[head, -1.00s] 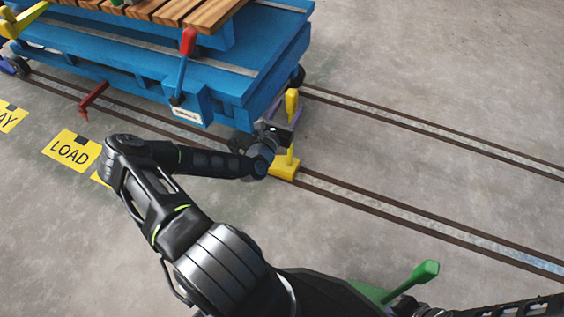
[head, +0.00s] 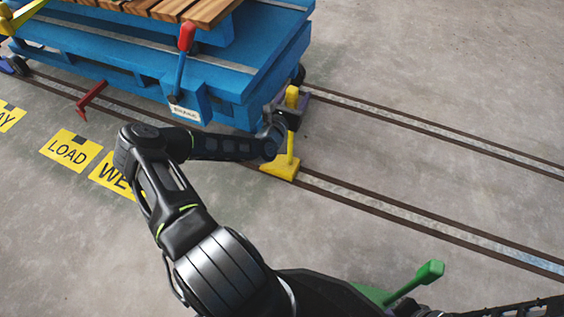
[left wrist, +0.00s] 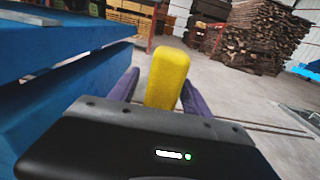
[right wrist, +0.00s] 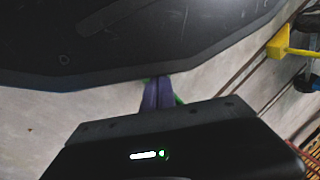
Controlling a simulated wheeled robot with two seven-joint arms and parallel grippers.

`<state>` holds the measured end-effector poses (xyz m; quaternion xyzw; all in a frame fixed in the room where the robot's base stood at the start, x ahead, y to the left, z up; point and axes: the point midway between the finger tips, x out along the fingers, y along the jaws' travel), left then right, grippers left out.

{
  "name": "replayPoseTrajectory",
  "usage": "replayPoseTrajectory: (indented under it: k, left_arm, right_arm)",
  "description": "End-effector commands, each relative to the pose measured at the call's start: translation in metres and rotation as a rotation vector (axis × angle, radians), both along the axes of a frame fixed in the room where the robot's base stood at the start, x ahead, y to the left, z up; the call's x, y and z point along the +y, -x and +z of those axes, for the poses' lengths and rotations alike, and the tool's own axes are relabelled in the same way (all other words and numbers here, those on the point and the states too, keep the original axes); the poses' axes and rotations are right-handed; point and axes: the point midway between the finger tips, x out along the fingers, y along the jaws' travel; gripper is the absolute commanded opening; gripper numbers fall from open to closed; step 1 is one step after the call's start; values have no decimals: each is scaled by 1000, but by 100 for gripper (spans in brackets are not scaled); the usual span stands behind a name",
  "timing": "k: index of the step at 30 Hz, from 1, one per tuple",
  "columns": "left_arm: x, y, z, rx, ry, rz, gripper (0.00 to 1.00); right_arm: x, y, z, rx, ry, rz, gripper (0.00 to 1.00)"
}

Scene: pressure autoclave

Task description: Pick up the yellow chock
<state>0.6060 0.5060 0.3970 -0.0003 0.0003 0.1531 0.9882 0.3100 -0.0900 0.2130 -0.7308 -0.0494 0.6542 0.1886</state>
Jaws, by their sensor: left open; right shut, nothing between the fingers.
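The yellow chock (head: 279,167) stands on the near rail by the blue cart's right end, its upright handle rising from a wedge base. My left gripper (head: 284,108) is open at the top of this handle. In the left wrist view the yellow handle (left wrist: 166,76) stands between the spread purple fingers of the left gripper (left wrist: 158,88); a gap shows at its right, and contact is unclear. The chock's base is hidden there. My right gripper (right wrist: 157,92) is shut and empty in the right wrist view, far from the chock.
The blue cart (head: 215,75) with wooden slats stands left of the chock, with a red-handled lever (head: 186,40) on its side. A green handle (head: 428,272) is at the lower right. Floor signs (head: 70,150) lie at left. The floor and rails to the right are clear.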

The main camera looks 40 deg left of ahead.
Motion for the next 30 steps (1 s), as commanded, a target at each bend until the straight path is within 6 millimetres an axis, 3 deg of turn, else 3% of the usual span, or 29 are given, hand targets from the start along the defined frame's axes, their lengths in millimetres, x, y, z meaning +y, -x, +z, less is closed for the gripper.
replayPoseTrajectory:
  k: [13, 30]
  left_arm:
    - [0, 0, 0, 0, 0, 0, 56]
    - [0, 0, 0, -1, 0, 0, 9]
  right_arm:
    - [0, 0, 0, 0, 0, 0, 0]
    - [0, 0, 0, 0, 0, 0, 0]
